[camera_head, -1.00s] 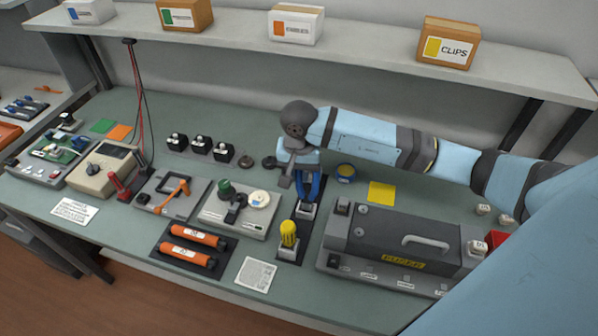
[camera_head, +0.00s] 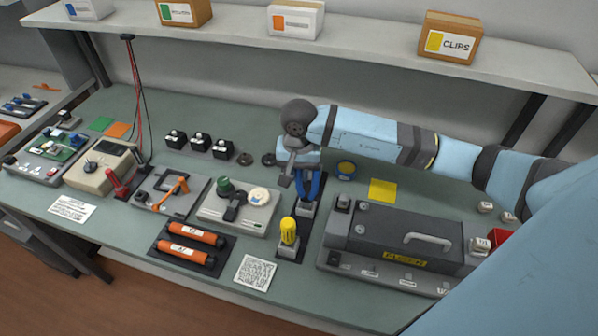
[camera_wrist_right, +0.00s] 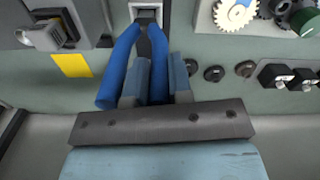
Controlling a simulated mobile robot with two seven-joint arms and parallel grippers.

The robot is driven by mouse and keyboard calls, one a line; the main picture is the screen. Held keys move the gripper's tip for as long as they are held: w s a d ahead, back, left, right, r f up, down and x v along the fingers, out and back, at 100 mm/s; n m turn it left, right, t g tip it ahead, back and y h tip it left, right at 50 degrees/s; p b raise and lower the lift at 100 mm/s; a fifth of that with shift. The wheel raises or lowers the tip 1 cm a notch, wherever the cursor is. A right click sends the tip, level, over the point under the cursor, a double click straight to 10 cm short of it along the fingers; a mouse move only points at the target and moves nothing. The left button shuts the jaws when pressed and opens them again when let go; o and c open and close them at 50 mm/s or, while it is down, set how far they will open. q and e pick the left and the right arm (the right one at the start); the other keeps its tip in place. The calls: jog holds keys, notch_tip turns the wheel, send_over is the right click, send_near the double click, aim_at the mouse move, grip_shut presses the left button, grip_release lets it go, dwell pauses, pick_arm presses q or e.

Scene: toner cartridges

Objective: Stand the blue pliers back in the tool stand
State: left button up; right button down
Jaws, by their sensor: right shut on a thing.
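The blue pliers (camera_head: 313,185) stand upright with handles up at the grey rear holder (camera_head: 307,209) of the tool stand. In the right wrist view the two blue handles (camera_wrist_right: 119,68) point toward me, and the dark jaws reach the light-rimmed socket (camera_wrist_right: 147,6). How deep the jaws sit is hard to tell. My right gripper (camera_head: 299,180) is shut on the pliers; in the wrist view its fingers (camera_wrist_right: 160,72) lie either side of one handle. A yellow-handled tool (camera_head: 289,231) stands in the front holder. My left gripper is not in view.
A dark grey machine (camera_head: 405,240) stands right of the stand. A light grey fixture with a white gear (camera_head: 259,196) is close on the left. Orange cartridges (camera_head: 193,234) lie further left. A yellow note (camera_head: 383,190) lies behind the machine. A shelf with boxes (camera_head: 448,38) runs above.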

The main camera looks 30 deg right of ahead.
jog(key=shift+f+b, duration=0.75)
jog(key=shift+b, duration=0.1)
dwell(0.7)
jog(key=c, duration=0.9)
grip_release()
jog(key=shift+c, duration=0.2)
notch_tip(320, 180, up, 14)
jog(key=shift+f+b, duration=0.1)
jog(key=shift+b, duration=0.7)
